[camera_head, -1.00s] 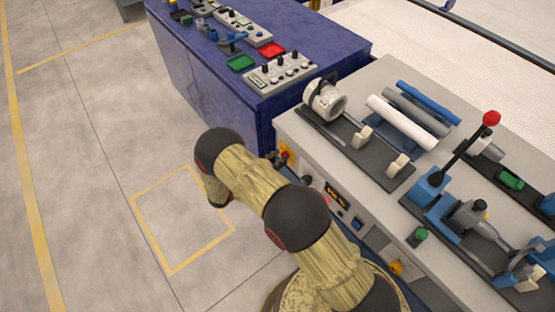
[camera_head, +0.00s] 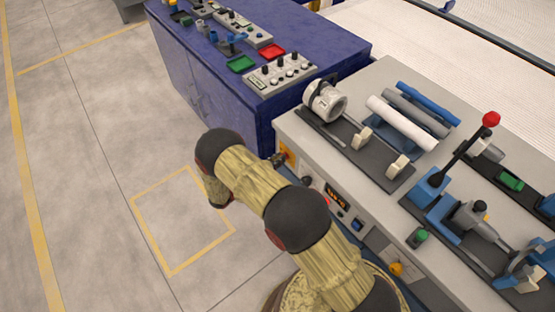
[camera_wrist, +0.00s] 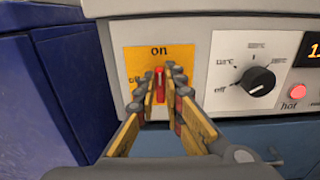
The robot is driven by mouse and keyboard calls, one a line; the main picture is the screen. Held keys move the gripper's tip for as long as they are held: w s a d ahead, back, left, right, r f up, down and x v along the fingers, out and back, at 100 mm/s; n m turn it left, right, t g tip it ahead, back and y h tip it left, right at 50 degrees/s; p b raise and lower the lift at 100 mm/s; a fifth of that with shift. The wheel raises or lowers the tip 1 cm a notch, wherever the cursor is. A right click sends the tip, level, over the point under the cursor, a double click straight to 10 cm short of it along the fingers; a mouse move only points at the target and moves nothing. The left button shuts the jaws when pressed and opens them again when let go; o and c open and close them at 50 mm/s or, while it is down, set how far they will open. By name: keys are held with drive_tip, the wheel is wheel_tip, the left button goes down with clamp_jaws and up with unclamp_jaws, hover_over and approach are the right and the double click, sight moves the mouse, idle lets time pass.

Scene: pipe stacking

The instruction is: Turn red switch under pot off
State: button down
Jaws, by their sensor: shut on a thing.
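The red switch (camera_wrist: 160,84) stands about upright in the middle of an orange plate in the wrist view, below the word "on". "Off" is printed at its left, partly covered by a finger. My gripper (camera_wrist: 162,88) has its two fingers on either side of the switch and is shut on it. In the head view the orange plate (camera_head: 289,154) shows on the bench front, with the dark tip of my gripper (camera_head: 278,160) at its left; the switch is hidden there. The white round pot (camera_head: 325,101) sits on the bench top above the plate.
A black dial (camera_wrist: 257,82) with its own "off" mark is right of the switch, then a glowing red button (camera_wrist: 297,91). A blue cabinet (camera_wrist: 55,85) stands close on the left. Pipes (camera_head: 402,122) lie on the bench top.

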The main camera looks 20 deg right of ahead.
drive_tip(key=shift+w+n, duration=0.1)
drive_tip(key=shift+n, duration=0.3)
drive_tip(key=shift+w+a+f+n+p, duration=0.15)
drive_tip(key=shift+n+p, duration=0.35)
drive_tip(key=shift+n, duration=2.35)
drive_tip(key=shift+w+a+f+n+p, duration=0.1)
drive_tip(key=shift+w+f+n+p, duration=0.25)
drive_tip(key=shift+n, duration=2.55)
drive_tip(key=shift+w+a+f+n+p, duration=0.1)
drive_tip(key=shift+n+p, duration=0.5)
drive_tip(key=shift+n, duration=2.25)
drive_tip(key=c, duration=2)
unclamp_jaws()
drive_tip(key=shift+o, duration=0.5)
drive_tip(key=shift+s, duration=0.1)
